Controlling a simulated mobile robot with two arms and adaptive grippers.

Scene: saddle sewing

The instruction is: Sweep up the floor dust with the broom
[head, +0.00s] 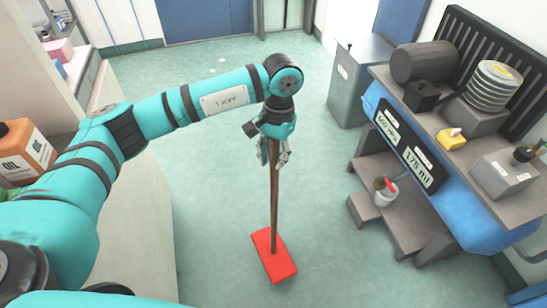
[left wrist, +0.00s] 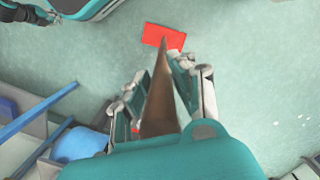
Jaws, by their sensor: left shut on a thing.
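My left gripper (head: 273,160) is shut on the brown handle of the broom (head: 274,205), near its top end. The broom stands nearly upright, with its flat red head (head: 274,257) low at the floor; whether it touches cannot be told. In the left wrist view the handle (left wrist: 160,105) runs between the fingers (left wrist: 158,95) to the red head (left wrist: 163,37). A few small pale specks (head: 193,71) lie on the green floor towards the blue door, possibly dust.
A grey stepped bench (head: 400,205) with a blue-sided machine (head: 440,185) stands at the right, a small pot (head: 385,192) on its step. A grey bin (head: 355,85) stands behind it. A pale counter (head: 125,235) lines the left. The floor between is clear.

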